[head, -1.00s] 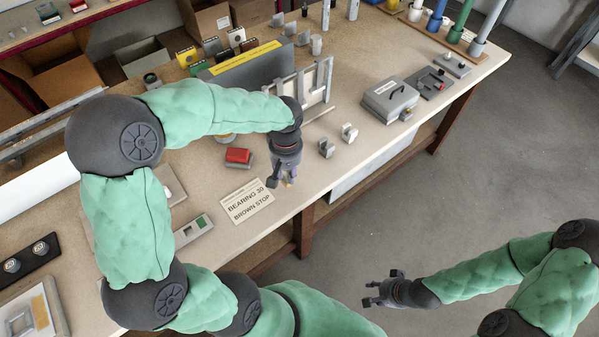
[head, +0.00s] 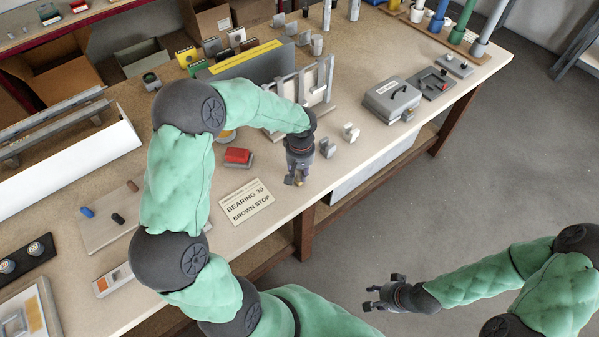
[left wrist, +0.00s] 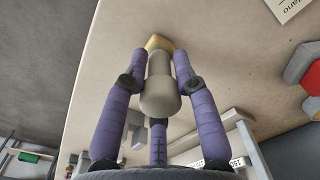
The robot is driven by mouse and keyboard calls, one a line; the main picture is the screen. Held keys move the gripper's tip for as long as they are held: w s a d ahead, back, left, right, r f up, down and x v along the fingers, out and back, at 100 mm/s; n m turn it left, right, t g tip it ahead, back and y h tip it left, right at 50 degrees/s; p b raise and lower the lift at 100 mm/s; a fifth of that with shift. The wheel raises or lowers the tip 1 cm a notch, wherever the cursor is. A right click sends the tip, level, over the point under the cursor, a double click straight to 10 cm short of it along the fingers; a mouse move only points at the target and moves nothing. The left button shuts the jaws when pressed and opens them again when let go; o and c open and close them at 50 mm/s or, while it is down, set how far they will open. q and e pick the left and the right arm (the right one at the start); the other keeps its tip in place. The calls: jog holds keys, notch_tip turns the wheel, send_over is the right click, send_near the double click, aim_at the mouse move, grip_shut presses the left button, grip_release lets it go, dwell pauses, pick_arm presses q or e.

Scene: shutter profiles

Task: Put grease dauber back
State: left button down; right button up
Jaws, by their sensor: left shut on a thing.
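The grease dauber (left wrist: 159,84) shows in the left wrist view as a grey-brown handle with a rounded near end and a yellowish tip at its far end. My left gripper (head: 294,180) is shut on it, with purple fingers on both sides of the handle. In the head view the gripper is over the front part of the bench, right of the lettered card, and the dauber is mostly hidden there. My right gripper (head: 371,297) is open and empty, over the floor in front of the bench. A yellowish round item (head: 226,136) is partly hidden behind my left arm.
A lettered card (head: 246,201) and a red-topped block (head: 238,157) lie left of the gripper. An upright metal frame (head: 318,82) stands behind it. A grey lidded box (head: 391,98) sits further right. The front edge strip is clear.

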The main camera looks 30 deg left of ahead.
pick_arm(q)
jog(key=shift+f, duration=0.15)
jog(key=c, duration=1)
grip_release()
jog(key=shift+r, duration=0.2)
jog(key=shift+r, duration=0.3)
notch_tip(320, 180, up, 11)
jog(key=shift+d+r+p, duration=0.15)
jog(key=shift+r+p, duration=0.05)
jog(key=shift+p, duration=0.9)
jog(key=shift+s, duration=0.1)
